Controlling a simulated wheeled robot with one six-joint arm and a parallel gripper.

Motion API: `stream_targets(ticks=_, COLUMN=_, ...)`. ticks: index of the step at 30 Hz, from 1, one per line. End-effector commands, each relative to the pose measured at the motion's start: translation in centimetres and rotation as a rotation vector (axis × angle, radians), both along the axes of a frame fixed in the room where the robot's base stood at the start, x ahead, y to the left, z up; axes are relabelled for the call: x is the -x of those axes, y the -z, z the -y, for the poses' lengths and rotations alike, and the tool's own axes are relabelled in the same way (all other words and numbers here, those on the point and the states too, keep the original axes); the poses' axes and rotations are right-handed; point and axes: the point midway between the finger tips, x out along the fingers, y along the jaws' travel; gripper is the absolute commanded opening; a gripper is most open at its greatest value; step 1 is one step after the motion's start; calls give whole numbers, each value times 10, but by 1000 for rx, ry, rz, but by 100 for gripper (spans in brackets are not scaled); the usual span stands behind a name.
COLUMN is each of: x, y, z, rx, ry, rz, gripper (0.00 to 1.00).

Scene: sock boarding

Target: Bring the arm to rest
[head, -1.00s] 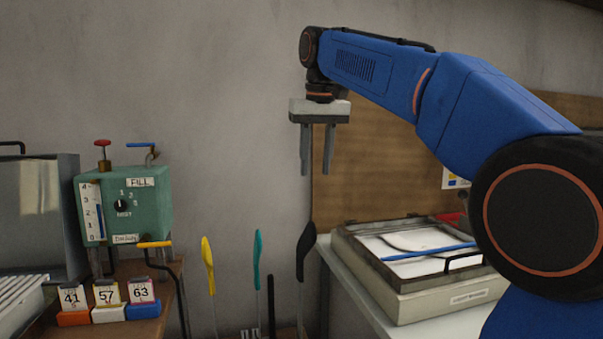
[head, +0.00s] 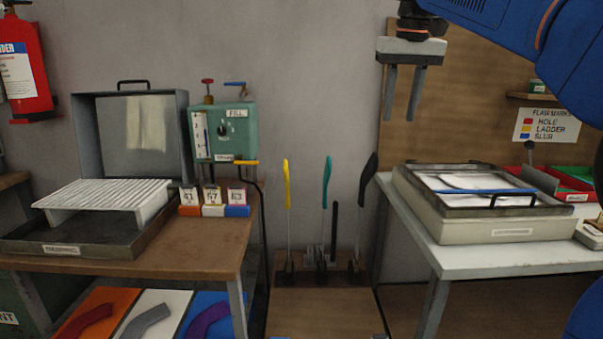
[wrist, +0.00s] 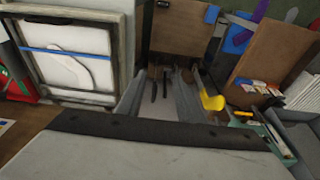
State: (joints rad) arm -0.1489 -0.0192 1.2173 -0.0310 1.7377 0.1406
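My gripper (head: 402,115) hangs fingers down at the upper right of the head view, from my blue arm. Its two grey fingers are apart with nothing between them, so it is open and empty. In the picture it is in front of the wall and the brown board's left edge, above the black-topped upright form (head: 368,168). In the wrist view my gripper (wrist: 158,105) shows its fingers spread, with the stand's handles seen far below between them. Most of my arm is outside the head view.
A wooden table (head: 215,238) with an open metal box (head: 165,135) and a green FILL unit (head: 240,128) stands left. Upright yellow (head: 287,185) and teal (head: 327,182) forms stand in the middle. A white table (head: 425,225) with a framed light box (head: 440,222) is right.

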Motion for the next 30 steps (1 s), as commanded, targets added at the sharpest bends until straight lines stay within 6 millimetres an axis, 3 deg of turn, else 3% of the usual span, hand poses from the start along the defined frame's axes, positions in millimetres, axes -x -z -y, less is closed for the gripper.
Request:
stream_targets(ticks=11, x=19, y=16, z=8, rx=-2, ry=-1, rz=14, gripper=34)
stream_targets(ticks=20, x=51, y=46, z=20, rx=-4, ry=-3, rz=38, gripper=34)
stream_targets(ticks=26, x=92, y=89, z=32, rx=-5, ry=-4, rz=65, gripper=34)
stream_targets(ticks=30, x=127, y=132, z=42, rx=-6, ry=-5, rz=89, gripper=34)
